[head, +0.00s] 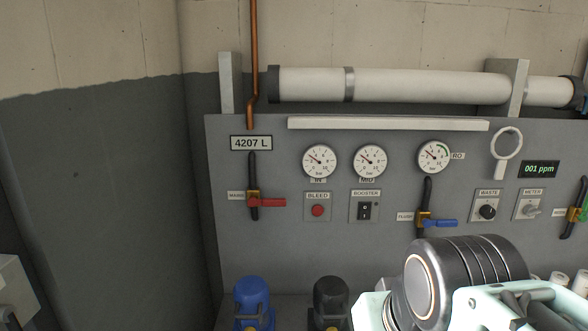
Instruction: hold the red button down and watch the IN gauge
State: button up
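The red button (317,211) sits on a small grey plate labelled BLEED on the grey panel. It is uncovered and nothing touches it. The gauge (319,161) above it is round and white; its small label below is blurred but looks like IN. Its needle points to the upper left, too small to read exactly. Part of my arm fills the lower right, below and right of the button.
Two similar gauges (370,161) (434,156) are to the right. A red-handled valve (266,202) is left of the button and a BOOSTER switch (364,211) right. Blue (253,302) and black (330,302) fittings stand below. The panel around the button is clear.

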grip_shut()
dwell(1.1)
